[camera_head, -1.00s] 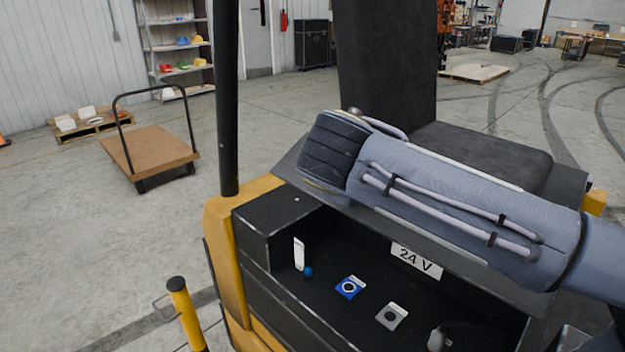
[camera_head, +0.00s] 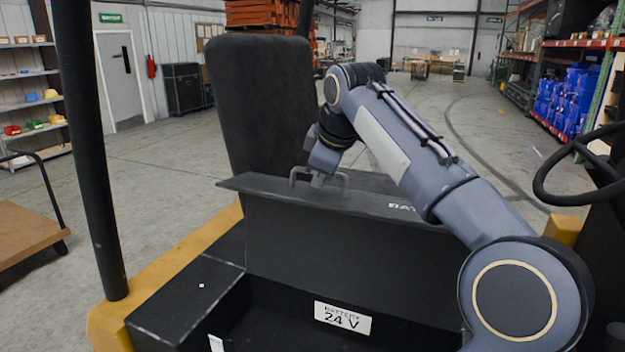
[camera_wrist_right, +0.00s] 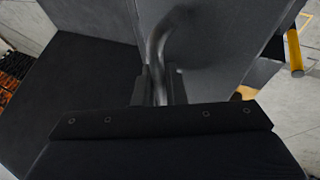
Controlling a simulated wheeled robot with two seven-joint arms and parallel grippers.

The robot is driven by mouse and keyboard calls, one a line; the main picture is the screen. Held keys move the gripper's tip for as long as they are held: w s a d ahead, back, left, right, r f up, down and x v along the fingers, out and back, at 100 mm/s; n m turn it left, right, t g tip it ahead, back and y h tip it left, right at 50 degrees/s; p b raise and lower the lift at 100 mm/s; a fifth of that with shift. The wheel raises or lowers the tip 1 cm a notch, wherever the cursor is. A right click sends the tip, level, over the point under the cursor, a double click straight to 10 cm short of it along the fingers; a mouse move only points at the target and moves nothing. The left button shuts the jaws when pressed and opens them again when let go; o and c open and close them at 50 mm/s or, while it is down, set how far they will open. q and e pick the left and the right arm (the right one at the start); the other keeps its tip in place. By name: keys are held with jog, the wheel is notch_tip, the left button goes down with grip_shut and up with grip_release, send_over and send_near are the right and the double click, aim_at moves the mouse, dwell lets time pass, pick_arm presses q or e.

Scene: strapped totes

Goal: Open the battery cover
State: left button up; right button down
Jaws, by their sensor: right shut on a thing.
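The battery cover (camera_head: 330,240) is a dark panel in front of the black seat in the head view. A grey bar handle (camera_head: 297,173) rises from that upper face. My right gripper (camera_head: 319,178) comes down on the handle from above and is shut on it. In the right wrist view the handle (camera_wrist_right: 157,45) runs between the two fingers (camera_wrist_right: 159,86). My forearm hides the cover's right end. My left gripper is in neither view.
The seat back (camera_head: 260,105) stands close behind the cover. A black post (camera_head: 85,150) rises at the left, and a steering wheel (camera_head: 570,185) is at the right. Open floor lies beyond.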

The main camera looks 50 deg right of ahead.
jog(key=shift+w+d, duration=0.1)
jog(key=shift+d, duration=0.15)
jog(key=c, duration=1.8)
grip_release()
jog(key=v, duration=0.7)
jog(key=shift+r, duration=0.35)
